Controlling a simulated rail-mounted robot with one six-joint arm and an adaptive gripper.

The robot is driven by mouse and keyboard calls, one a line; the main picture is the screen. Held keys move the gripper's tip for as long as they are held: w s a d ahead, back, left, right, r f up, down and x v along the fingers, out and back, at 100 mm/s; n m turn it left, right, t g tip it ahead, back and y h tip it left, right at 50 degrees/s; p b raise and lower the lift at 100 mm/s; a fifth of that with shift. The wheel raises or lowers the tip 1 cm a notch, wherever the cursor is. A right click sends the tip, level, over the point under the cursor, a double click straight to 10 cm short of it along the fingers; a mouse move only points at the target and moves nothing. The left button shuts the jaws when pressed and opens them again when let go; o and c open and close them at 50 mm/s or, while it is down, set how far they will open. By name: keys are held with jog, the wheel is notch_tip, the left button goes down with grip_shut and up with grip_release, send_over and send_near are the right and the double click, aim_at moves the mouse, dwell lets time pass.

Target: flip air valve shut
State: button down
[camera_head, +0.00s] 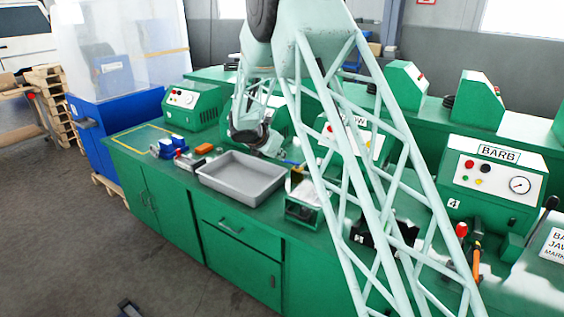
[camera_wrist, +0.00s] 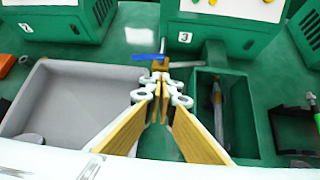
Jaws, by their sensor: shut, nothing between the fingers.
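The air valve shows in the wrist view as a blue lever (camera_wrist: 147,57) on a brass-coloured body, just beyond my fingertips. The lever lies crosswise, pointing left. My gripper (camera_wrist: 161,92) is shut and empty, its yellow-padded fingers meeting in front of the valve. I cannot tell whether the fingertips touch it; they partly hide the valve body. In the head view a small blue and yellow part (camera_head: 293,163) shows beside my gripper (camera_head: 272,148), which is low over the bench behind the grey tray.
A grey tray (camera_wrist: 40,110) is left of my fingers and a green open-topped box (camera_wrist: 240,120) is right. In the head view a machine labelled BARB (camera_head: 498,170) stands at right.

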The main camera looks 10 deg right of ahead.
aim_at(285, 161)
jog(key=w+a+f+n, duration=0.2)
jog(key=w+a+f, duration=0.1)
jog(key=f, duration=0.1)
jog(key=shift+w+f, duration=0.2)
jog(key=shift+w, duration=0.05)
jog(key=x, duration=1)
jog(key=shift+w+a, duration=0.1)
jog(key=shift+w+d, duration=0.55)
jog(key=shift+w, duration=0.25)
jog(key=shift+w+d, duration=0.55)
jog(key=shift+w, duration=0.3)
jog(key=shift+r, duration=0.1)
jog(key=shift+w+d+p, duration=0.25)
jog(key=shift+w+p, duration=0.1)
jog(key=shift+w, duration=0.55)
